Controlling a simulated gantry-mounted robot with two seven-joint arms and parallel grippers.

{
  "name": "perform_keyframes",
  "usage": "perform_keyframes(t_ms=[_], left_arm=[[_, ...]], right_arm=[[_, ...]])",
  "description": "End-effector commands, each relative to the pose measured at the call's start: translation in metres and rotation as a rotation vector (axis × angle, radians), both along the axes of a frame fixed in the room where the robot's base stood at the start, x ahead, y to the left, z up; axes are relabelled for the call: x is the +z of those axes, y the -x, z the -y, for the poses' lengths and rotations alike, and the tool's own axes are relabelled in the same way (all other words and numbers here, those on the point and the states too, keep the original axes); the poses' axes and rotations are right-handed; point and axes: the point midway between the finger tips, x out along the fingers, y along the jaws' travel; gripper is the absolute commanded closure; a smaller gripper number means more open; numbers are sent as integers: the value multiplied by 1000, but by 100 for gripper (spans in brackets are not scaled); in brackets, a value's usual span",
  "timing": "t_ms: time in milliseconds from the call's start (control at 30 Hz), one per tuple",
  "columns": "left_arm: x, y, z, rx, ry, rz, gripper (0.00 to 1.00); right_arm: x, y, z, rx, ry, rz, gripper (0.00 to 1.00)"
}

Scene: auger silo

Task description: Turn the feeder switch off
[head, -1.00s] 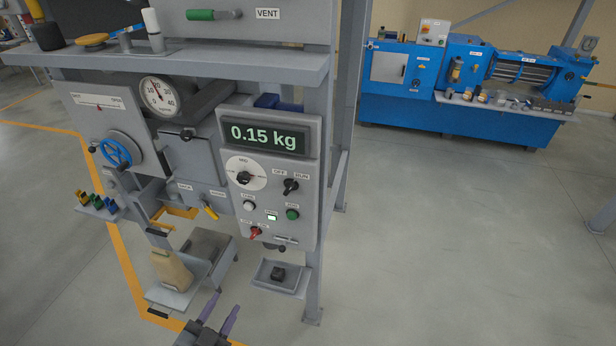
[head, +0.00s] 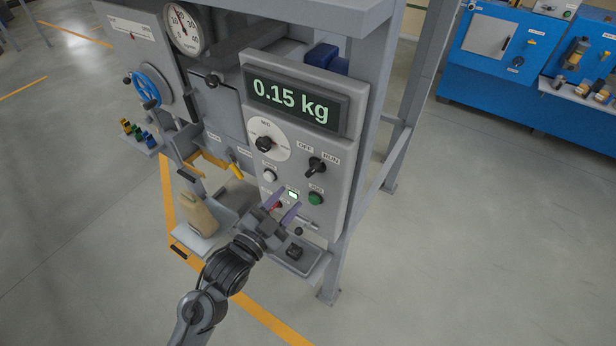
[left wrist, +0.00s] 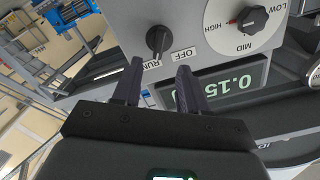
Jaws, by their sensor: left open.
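A black rotary knob (head: 316,166) with OFF and RUN labels is on the right of the grey control panel (head: 350,110); its handle appears turned toward RUN. It also shows in the left wrist view (left wrist: 158,40), beyond my fingertips. My left gripper (head: 284,204) is open and empty, in front of the panel's lower part, below the knob in the head view. Its two dark fingers also show in the left wrist view (left wrist: 160,68), apart from the knob. A red switch (head: 277,206) low on the panel is partly hidden by the gripper. My right gripper is not in view.
The display (head: 290,100) reads 0.15 kg. A LOW/MID/HIGH dial (head: 265,143), a white button (head: 270,175) and a green button (head: 316,198) sit near the knob. A small tray (head: 318,268) juts out below. Open floor lies to the right.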

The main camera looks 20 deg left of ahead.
Motion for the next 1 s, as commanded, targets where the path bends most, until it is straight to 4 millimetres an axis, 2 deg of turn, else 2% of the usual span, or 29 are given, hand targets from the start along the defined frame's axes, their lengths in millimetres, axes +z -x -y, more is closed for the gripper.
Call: perform_keyframes(t_ms=[300, 500, 700, 1000], left_arm=[[3, -51, 11, 0, 3, -1, 57], [2, -76, 15, 0, 2, 0, 57], [1, -88, 18, 0, 1, -2, 57], [0, -90, 18, -1, 0, 0, 57]], right_arm=[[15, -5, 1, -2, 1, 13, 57], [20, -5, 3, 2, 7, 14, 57], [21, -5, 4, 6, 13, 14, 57], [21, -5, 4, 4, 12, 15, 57]])
